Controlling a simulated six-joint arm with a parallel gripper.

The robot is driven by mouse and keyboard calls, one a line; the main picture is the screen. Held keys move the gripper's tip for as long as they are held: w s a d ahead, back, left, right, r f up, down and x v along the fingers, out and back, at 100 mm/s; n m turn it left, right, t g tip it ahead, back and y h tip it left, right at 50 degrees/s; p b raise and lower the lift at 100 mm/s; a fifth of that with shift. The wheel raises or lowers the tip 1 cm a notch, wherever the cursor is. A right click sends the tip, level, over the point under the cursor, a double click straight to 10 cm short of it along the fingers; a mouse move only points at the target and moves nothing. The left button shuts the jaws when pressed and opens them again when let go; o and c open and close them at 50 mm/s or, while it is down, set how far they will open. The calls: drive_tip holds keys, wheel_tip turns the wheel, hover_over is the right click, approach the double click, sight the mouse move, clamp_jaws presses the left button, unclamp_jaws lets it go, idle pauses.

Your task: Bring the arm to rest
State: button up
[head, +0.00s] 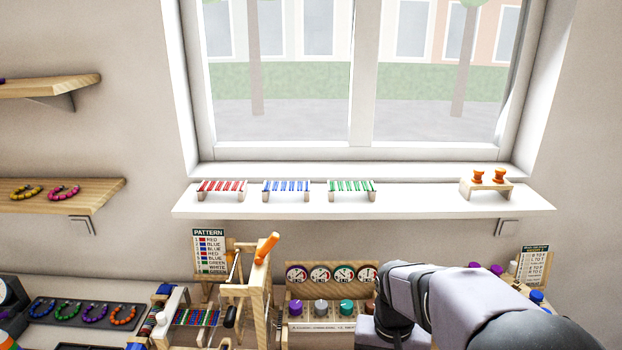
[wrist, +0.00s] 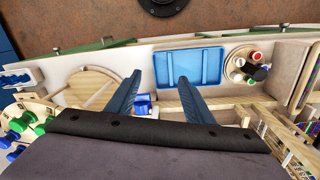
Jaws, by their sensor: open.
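My arm (head: 440,297) shows at the lower right in the head view, reaching in over the bench. My gripper's fingertips do not show clearly in the head view. In the wrist view my gripper (wrist: 162,82) has its two dark blue fingers spread apart, with nothing between them. The fingers are over a pale board that holds a blue tray (wrist: 187,68).
A wooden loom-like frame (head: 255,300) with an orange handle (head: 266,248) stands left of my arm. A dial panel (head: 330,275) with several knobs is beside it. A pattern card (head: 209,251) stands behind. The window sill (head: 420,205) bears small racks.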

drive_tip(key=s+f+n, duration=0.3)
drive_tip(key=s+f, duration=0.1)
drive_tip(key=s, duration=0.7)
drive_tip(key=shift+s+a+y, duration=0.15)
drive_tip(key=shift+s+y, duration=0.2)
drive_tip(key=shift+y, duration=0.05)
drive_tip(key=shift+w, duration=0.1)
idle(4.2)
drive_tip(key=t+b, duration=1.1)
drive_tip(key=b, duration=0.1)
approach(347, 311)
wheel_tip(347, 311, down, 6)
drive_tip(key=d, duration=0.2)
drive_tip(key=w+r+t+b, duration=0.1)
drive_tip(key=w, duration=0.1)
drive_tip(key=w+a+t+b, duration=0.1)
drive_tip(key=w+t, duration=0.1)
drive_tip(key=w+r+t+b, duration=0.1)
drive_tip(key=w+b, duration=0.1)
drive_tip(key=shift+w+a+r+y, duration=0.15)
drive_tip(key=shift+w+r+y, duration=0.1)
drive_tip(key=shift+r+y, duration=0.15)
drive_tip(key=shift+a+f+t+b, duration=0.15)
drive_tip(key=shift+f+t+b, duration=0.3)
drive_tip(key=shift+f, duration=0.1)
drive_tip(key=shift+w+a+f+t+b, duration=0.15)
drive_tip(key=shift+f+t+b, duration=0.5)
drive_tip(key=shift+t+b, duration=0.15)
drive_tip(key=shift+t+h, duration=0.25)
drive_tip(key=shift+h, duration=0.15)
